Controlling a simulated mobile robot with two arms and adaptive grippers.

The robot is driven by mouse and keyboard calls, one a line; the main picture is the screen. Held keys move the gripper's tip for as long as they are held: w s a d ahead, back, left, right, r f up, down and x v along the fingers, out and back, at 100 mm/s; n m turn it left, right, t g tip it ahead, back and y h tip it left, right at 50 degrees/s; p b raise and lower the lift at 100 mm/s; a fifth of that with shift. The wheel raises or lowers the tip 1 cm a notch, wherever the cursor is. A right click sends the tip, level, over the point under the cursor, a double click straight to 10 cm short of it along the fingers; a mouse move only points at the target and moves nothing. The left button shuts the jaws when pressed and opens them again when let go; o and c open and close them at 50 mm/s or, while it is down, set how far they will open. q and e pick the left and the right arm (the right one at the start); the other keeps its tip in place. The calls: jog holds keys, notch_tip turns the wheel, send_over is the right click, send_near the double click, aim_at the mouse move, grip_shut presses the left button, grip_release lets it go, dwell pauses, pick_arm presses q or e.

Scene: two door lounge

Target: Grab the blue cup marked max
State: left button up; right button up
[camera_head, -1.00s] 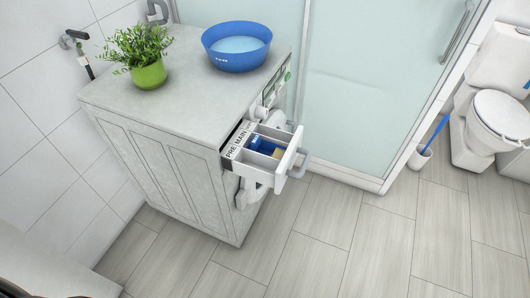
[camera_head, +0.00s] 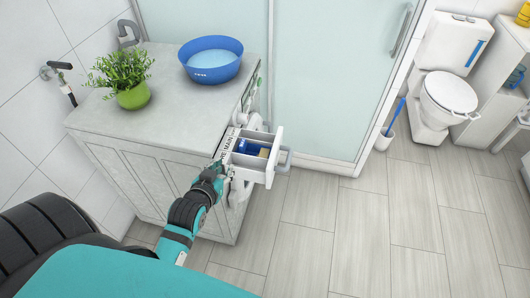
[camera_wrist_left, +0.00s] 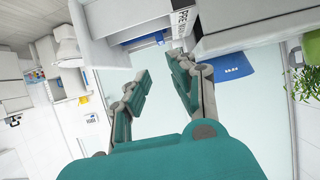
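A pulled-out white detergent drawer (camera_head: 262,172) sticks out from the washing machine front in the head view. A dark blue piece (camera_head: 243,146) sits in it, with a yellowish patch beside it; I cannot read a "max" mark on it. In the left wrist view, blue (camera_wrist_left: 145,40) shows at the drawer's opening beside the black lettering. My left gripper (camera_head: 219,168) is at the drawer's near left side in the head view. In the left wrist view its fingers (camera_wrist_left: 160,72) are apart with nothing between them, short of the drawer. My right gripper is out of view.
A blue basin (camera_head: 211,60) and a green potted plant (camera_head: 131,92) stand on the grey counter (camera_head: 165,120). A glass shower panel (camera_head: 330,90) is behind. A toilet (camera_head: 445,100) and brush (camera_head: 388,135) are at right. The floor right of the drawer is clear.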

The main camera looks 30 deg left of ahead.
pick_arm(q)
send_near(242, 145)
jog(key=p+x, duration=0.1)
jog(key=x, duration=0.8)
jog(key=shift+w+a, duration=0.1)
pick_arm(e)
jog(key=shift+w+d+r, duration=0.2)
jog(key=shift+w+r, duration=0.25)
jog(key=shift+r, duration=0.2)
pick_arm(q)
grip_shut()
